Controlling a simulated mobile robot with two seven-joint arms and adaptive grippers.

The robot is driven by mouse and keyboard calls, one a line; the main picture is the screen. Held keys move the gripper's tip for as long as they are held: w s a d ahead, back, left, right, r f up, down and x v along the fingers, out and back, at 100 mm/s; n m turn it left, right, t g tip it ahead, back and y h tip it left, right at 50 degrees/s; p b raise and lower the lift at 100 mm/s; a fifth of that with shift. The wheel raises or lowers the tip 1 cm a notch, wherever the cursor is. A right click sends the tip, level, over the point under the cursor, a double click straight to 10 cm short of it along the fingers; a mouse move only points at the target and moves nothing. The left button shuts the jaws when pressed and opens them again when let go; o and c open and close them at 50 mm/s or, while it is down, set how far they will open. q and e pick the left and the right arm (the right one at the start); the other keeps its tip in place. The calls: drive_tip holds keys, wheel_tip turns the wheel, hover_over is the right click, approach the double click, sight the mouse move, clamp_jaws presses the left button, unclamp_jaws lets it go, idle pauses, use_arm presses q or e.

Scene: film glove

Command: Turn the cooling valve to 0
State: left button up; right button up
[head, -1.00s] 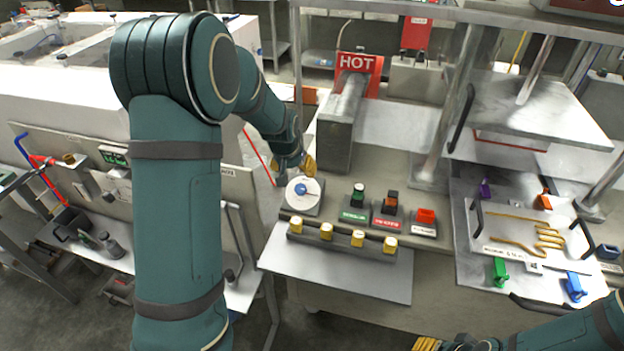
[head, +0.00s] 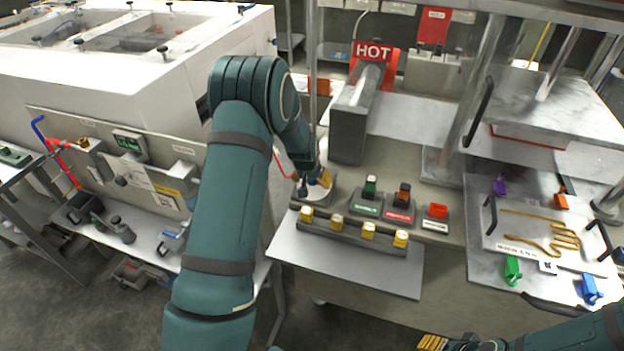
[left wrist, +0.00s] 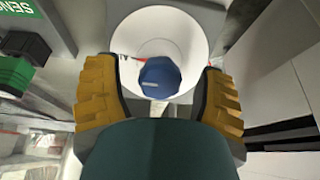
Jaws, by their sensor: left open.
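A blue knob (left wrist: 160,78) sits on a round white dial (left wrist: 158,22) in the left wrist view. I take it to be the cooling valve; no numbers on it are legible. In the head view the dial's grey base (head: 312,196) shows on the bench, with the knob mostly hidden by my left gripper. My left gripper (head: 320,180) is over the dial. In the left wrist view its yellow fingers (left wrist: 160,95) are open, one on each side of the knob, with gaps visible. My right gripper (head: 430,342) shows only partly at the bottom edge.
Green (head: 369,190), dark orange-topped (head: 402,196) and red (head: 437,211) controls stand right of the dial. A rail with yellow knobs (head: 337,220) runs in front. A block with a HOT sign (head: 374,50) stands behind. A metal plate press (head: 540,110) is at right.

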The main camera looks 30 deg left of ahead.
use_arm(q)
drive_tip(key=c, duration=1.2)
drive_tip(key=shift+n, duration=0.4)
drive_tip(key=n+b, duration=0.1)
drive_tip(key=n, duration=0.1)
drive_tip(key=shift+n, duration=0.3)
drive_tip(key=n+b, duration=0.1)
drive_tip(key=n, duration=0.2)
drive_tip(key=shift+n+t+h, duration=0.3)
drive_tip(key=shift+h, duration=0.1)
drive_tip(key=n+b, duration=0.1)
drive_tip(key=n, duration=0.4)
drive_tip(key=shift+a+t, duration=0.1)
drive_tip(key=shift+t, duration=0.2)
drive_tip(key=n+b, duration=0.1)
drive_tip(key=n, duration=0.4)
drive_tip(key=shift+t, duration=0.4)
drive_tip(key=shift+n, duration=0.5)
clamp_jaws()
